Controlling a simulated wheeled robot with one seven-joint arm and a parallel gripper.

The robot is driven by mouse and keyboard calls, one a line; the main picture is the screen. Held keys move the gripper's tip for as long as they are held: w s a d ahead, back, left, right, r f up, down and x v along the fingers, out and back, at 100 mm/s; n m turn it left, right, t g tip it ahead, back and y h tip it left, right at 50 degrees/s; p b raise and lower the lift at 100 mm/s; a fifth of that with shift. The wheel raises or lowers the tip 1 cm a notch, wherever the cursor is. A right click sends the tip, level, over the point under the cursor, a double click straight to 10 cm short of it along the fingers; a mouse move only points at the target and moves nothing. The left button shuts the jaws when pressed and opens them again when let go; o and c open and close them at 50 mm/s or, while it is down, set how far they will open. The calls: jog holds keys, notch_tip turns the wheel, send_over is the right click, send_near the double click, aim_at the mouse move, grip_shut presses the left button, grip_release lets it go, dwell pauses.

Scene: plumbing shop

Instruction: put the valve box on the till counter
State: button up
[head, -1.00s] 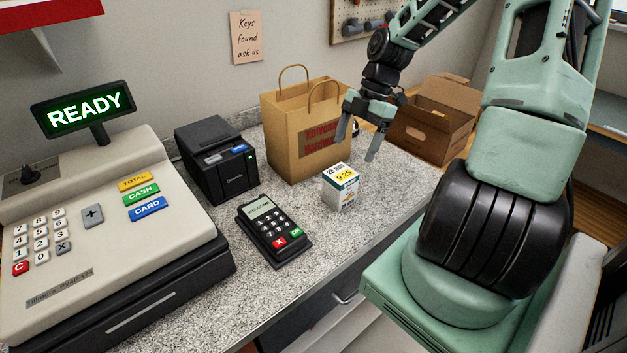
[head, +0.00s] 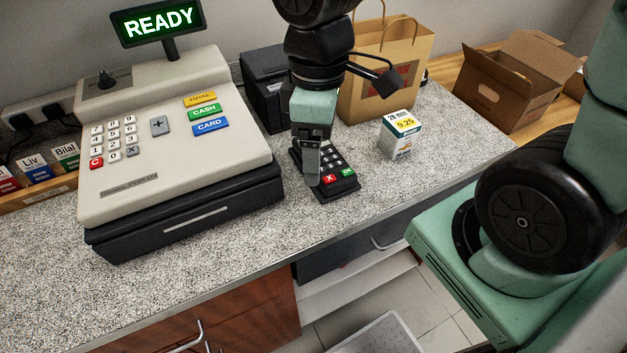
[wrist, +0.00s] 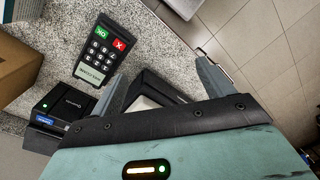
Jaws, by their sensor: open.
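A small white box with a yellow 9.25 label (head: 398,140) stands upright on the speckled grey till counter (head: 235,248), right of the card terminal. It is the likely valve box. My gripper (head: 312,178) hangs above the card terminal, left of the box and apart from it. In the wrist view, the fingers of my gripper (wrist: 162,82) are wide apart with nothing held between them.
The card terminal (head: 338,178) lies below my gripper, also visible in the wrist view (wrist: 98,50). The cash register (head: 155,215) stands left, a black printer (head: 262,85) behind, and a paper bag (head: 372,98) behind the box. An open carton (head: 500,88) is farther right. Counter space in front is bare.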

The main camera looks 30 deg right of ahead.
jog(key=s+a+r+m, duration=0.1)
jog(key=s+a+m, duration=0.1)
jog(key=s+a, duration=0.2)
jog(key=s, duration=0.3)
jog(key=shift+s+a+r+t, duration=0.2)
jog(key=shift+a+r+t, duration=0.1)
jog(key=shift+a+t, duration=0.1)
